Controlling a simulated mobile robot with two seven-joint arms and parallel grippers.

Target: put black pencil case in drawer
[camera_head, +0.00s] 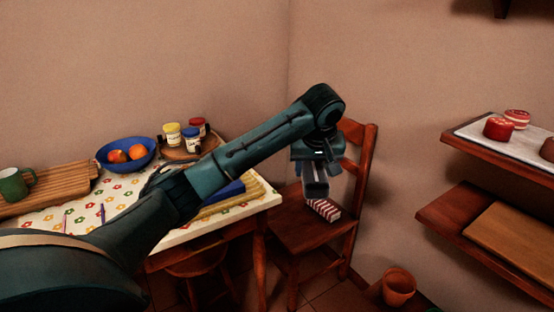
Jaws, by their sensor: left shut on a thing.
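My left arm reaches in from the left across the table, and its gripper (316,190) points down in front of the wooden chair. The gripper is shut on a small red-and-white striped item (325,210), which shows just below the fingers and over the chair seat. Part of the item is hidden by the gripper. I cannot make out a black pencil case. No drawer can be clearly made out. My right gripper is not in view.
The chair (357,190) stands right of the table (257,207). The table holds a blue bowl (143,159) with oranges, several jars, a green mug (14,185) and a blue flat item (225,192). Shelves (437,213) project at right; a brown pot (398,288) stands low.

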